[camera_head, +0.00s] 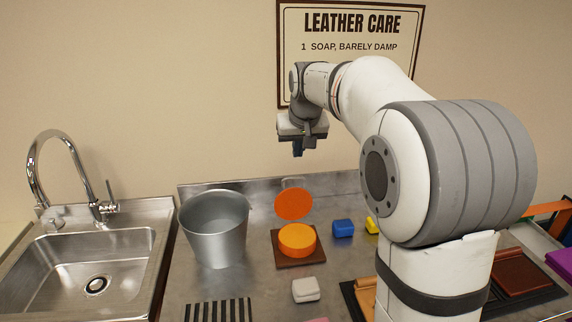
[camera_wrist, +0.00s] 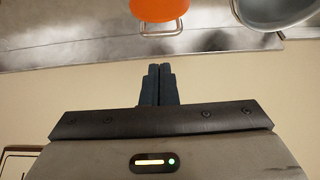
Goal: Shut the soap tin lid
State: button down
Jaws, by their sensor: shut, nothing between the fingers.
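The round orange soap tin (camera_head: 297,240) sits on a brown square base on the metal counter. Its orange-red lid (camera_head: 293,204) stands up open behind it, with a metal loop at its top. In the wrist view the lid (camera_wrist: 158,10) shows at the top edge, with the loop below it in the picture. My gripper (camera_head: 298,152) is in the air above and behind the tin, near the wall, apart from the lid. In the wrist view its dark fingers (camera_wrist: 159,72) are together and hold nothing.
A grey metal bucket (camera_head: 215,228) stands left of the tin, and a sink (camera_head: 85,262) with a tall tap is farther left. A blue block (camera_head: 343,228) and a yellow block (camera_head: 371,224) lie to the right. A whitish block (camera_head: 305,290) lies in front. My arm hides part of the right side.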

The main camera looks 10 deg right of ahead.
jog(key=x, duration=0.9)
jog(key=shift+w+f+p, duration=0.25)
jog(key=shift+w+p, duration=0.1)
jog(key=shift+p, duration=0.05)
jog(key=shift+s+d, duration=0.1)
